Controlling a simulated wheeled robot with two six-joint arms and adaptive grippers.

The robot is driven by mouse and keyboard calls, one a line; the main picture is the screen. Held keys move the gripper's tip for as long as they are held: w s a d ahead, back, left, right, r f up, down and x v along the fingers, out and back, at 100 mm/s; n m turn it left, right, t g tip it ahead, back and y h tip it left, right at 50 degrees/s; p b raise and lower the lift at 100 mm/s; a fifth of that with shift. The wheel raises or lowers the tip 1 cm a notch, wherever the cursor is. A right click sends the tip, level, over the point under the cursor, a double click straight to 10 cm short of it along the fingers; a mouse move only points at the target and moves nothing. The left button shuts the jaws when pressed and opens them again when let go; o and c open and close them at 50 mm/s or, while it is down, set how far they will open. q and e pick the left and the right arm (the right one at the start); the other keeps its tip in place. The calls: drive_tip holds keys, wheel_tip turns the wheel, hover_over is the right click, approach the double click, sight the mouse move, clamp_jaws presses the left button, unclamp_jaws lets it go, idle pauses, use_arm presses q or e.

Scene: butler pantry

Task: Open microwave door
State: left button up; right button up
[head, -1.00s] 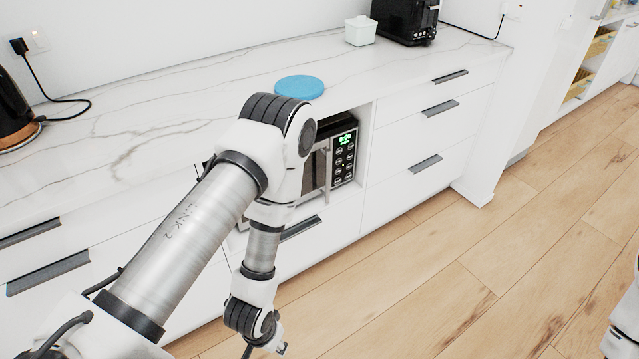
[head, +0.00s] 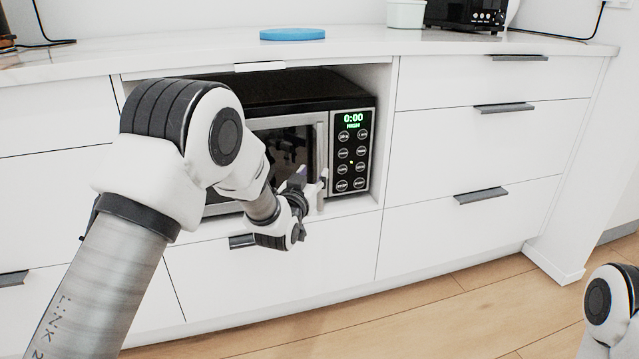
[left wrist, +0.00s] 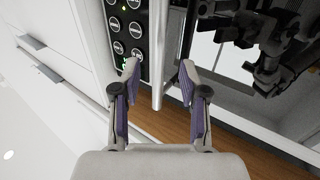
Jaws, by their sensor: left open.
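The microwave (head: 290,88) sits in an open cabinet bay under the counter, with its door (head: 275,150) shut. A vertical metal handle (head: 321,140) runs along the door's right edge, beside the lit button panel (head: 352,150). My left gripper (head: 318,184) is open at the lower part of the handle; my forearm hides the door's left part. In the left wrist view the open fingers (left wrist: 158,72) stand on either side of the handle bar (left wrist: 157,45), not closed on it. My right gripper is out of view; only part of my right arm shows at lower right.
White drawers with dark pulls (head: 481,196) stand right of the microwave, and another drawer (head: 300,265) lies below it. The counter above holds a blue round lid (head: 292,34), a pale container (head: 405,14) and a black appliance (head: 465,14). Wood floor (head: 480,310) is clear in front.

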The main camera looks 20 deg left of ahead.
sight(319, 167)
use_arm(q)
drive_tip(key=w+b, duration=0.2)
drive_tip(key=w, duration=0.4)
drive_tip(key=shift+w+f, duration=0.15)
drive_tip(key=shift+w, duration=0.05)
clamp_jaws()
drive_tip(key=shift+s+d, duration=0.1)
drive_tip(key=shift+s, duration=0.05)
